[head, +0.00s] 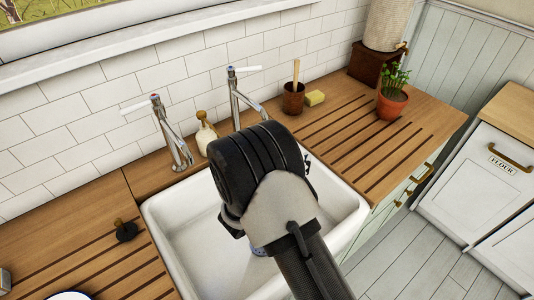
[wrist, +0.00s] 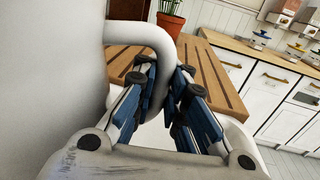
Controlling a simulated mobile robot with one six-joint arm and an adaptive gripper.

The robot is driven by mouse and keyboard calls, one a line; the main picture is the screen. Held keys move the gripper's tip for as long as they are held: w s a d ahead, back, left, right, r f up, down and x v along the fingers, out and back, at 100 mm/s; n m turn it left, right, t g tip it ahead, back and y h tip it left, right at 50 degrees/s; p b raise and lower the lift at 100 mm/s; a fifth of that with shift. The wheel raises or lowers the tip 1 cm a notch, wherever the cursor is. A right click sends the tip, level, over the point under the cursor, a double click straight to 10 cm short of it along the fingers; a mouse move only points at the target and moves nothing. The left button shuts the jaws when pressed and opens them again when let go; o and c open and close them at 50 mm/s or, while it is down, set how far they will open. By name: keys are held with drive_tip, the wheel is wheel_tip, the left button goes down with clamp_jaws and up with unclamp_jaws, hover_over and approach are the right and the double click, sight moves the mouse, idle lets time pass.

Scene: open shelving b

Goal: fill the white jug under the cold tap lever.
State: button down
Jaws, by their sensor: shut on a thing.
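The white jug (wrist: 50,75) fills the left of the wrist view, close up. Its curved handle (wrist: 150,36) runs down between the fingers of my gripper (wrist: 163,82), which is shut on it. In the head view my dark arm hangs over the sink (head: 180,215) and hides the jug and most of the gripper. Two chrome taps stand behind the sink. The left tap (head: 170,135) has a white lever and a reddish cap. The right tap (head: 236,100) has a white lever and what looks like a bluish cap. No running water is visible.
A soap bottle (head: 205,133) stands between the taps. A brown pot with a brush (head: 293,98), a yellow sponge (head: 315,98) and a potted plant (head: 391,100) are on the right counter. A black plug (head: 125,230) lies on the left counter. The right slatted drainer is mostly clear.

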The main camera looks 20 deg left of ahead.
drive_tip(key=s+d+p, duration=0.1)
drive_tip(key=s+d, duration=0.5)
drive_tip(key=d, duration=0.3)
drive_tip(key=shift+s+r, duration=0.15)
drive_tip(key=shift+d, duration=0.1)
idle(0.4)
drive_tip(key=s+d+r+p, duration=0.1)
drive_tip(key=s+d+r, duration=0.2)
drive_tip(key=d, duration=0.3)
drive_tip(key=shift+s+d+p, duration=0.3)
drive_tip(key=shift+s+d, duration=0.05)
drive_tip(key=shift+s, duration=0.4)
